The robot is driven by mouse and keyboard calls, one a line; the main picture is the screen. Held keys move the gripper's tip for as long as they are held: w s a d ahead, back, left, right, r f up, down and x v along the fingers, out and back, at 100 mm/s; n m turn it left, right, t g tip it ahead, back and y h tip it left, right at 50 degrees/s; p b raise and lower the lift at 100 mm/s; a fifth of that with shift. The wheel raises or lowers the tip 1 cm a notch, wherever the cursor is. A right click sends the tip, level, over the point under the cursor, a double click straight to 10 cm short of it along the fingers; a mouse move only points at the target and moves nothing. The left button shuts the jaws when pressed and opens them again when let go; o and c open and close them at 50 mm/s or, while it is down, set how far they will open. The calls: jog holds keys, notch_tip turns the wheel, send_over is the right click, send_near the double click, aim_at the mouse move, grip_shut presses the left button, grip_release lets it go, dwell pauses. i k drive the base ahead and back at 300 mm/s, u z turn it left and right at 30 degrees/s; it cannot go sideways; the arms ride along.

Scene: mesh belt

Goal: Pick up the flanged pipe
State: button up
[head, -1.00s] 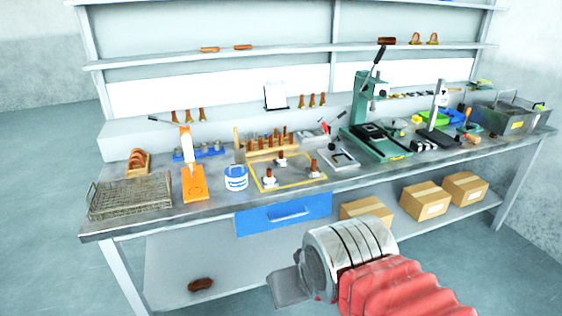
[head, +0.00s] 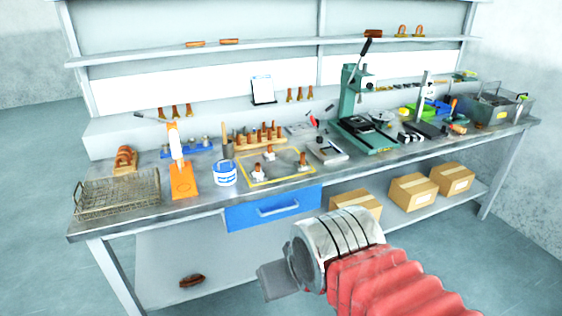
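I cannot surely tell which thing is the flanged pipe. A dark brown piece (head: 192,281) lies on the lower shelf at the left and is too small to make out. Short copper-brown pieces, one at the left (head: 195,44) and one beside it (head: 229,41), lie on the upper shelf. My gripper (head: 277,281) shows at the bottom centre, in front of the bench and apart from everything on it. Its grey end points left, and my wrist and red sleeve hide much around it. I cannot see its fingertips clearly.
The workbench (head: 205,207) holds a wire basket (head: 118,196), an orange stand (head: 183,183), a white-blue tub (head: 225,173), a green press (head: 352,108) and a metal bin (head: 497,108). Cardboard boxes (head: 413,192) stand on the lower shelf. A blue drawer (head: 273,209) is shut. The floor in front is clear.

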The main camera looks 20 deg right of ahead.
aim_at(269, 156)
jog(key=k, duration=0.65)
jog(key=u, duration=0.4)
jog(key=i, duration=1.95)
jog(key=z, duration=0.55)
